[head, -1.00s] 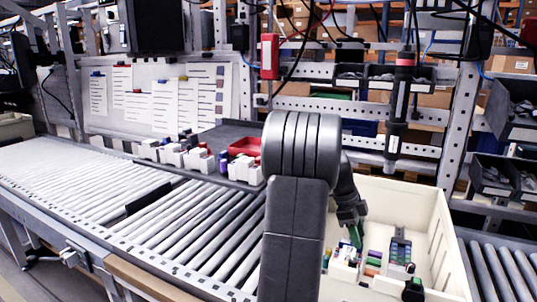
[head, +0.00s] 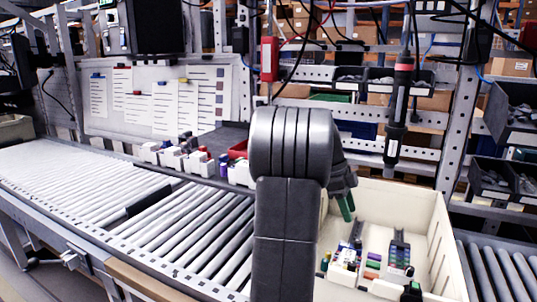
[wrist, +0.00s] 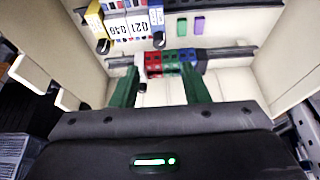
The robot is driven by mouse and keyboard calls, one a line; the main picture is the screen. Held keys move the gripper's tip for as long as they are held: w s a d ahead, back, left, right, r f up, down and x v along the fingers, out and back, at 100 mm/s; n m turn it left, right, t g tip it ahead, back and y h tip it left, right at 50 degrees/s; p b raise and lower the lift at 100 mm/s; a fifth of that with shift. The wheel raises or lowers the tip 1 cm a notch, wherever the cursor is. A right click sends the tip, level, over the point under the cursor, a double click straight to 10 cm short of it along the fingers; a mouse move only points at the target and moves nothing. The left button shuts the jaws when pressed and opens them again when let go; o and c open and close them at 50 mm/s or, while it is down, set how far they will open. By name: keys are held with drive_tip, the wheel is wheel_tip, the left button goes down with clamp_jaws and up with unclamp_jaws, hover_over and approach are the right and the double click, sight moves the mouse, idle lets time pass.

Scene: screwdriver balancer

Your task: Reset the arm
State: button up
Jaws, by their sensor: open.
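My gripper (head: 346,207) is raised above the left part of a cream bin (head: 430,235) in the head view, and my arm partly hides it. In the wrist view my gripper (wrist: 160,72) has its two green fingers apart. A strip with red, blue and green blocks (wrist: 168,62) appears beyond the gap between the fingertips. I cannot tell from the pictures how far below the fingers it is. Nothing is seen held between the fingers.
The bin holds a dark rail with modules (head: 398,252) and a white-and-yellow part (head: 345,258). A screwdriver (head: 397,110) hangs behind the bin.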

sight(358, 241)
drive_tip(key=b+x, duration=0.1)
drive_tip(key=x, duration=0.8)
drive_tip(key=shift+s+f, duration=0.15)
drive_tip(key=shift+f, duration=0.2)
drive_tip(key=n+t, duration=0.1)
drive_tip(key=n, duration=0.4)
drive_tip(key=shift+s+r+t, duration=0.1)
drive_tip(key=shift+r+t, duration=0.05)
drive_tip(key=shift+t, duration=0.25)
drive_tip(key=n+t+p, duration=0.1)
drive_tip(key=n, duration=0.1)
drive_tip(key=n+t+p, duration=0.1)
drive_tip(key=n+p, duration=0.1)
drive_tip(key=n, duration=0.1)
drive_tip(key=shift+s+r, duration=0.15)
drive_tip(key=shift+r, duration=0.05)
drive_tip(key=n+t+p, duration=0.1)
drive_tip(key=n+p, duration=0.2)
drive_tip(key=p, duration=0.2)
drive_tip(key=shift+d+n+y+p, duration=0.1)
drive_tip(key=shift+n+y+p, duration=0.2)
drive_tip(key=shift+n+y, duration=0.1)
drive_tip(key=n+p, duration=0.2)
drive_tip(key=p, duration=0.3)
drive_tip(key=shift+s+t+y, duration=0.1)
drive_tip(key=shift+t+y, duration=0.2)
drive_tip(key=shift+t, duration=0.1)
drive_tip(key=shift+n+p, duration=0.7)
drive_tip(key=shift+p, duration=0.55)
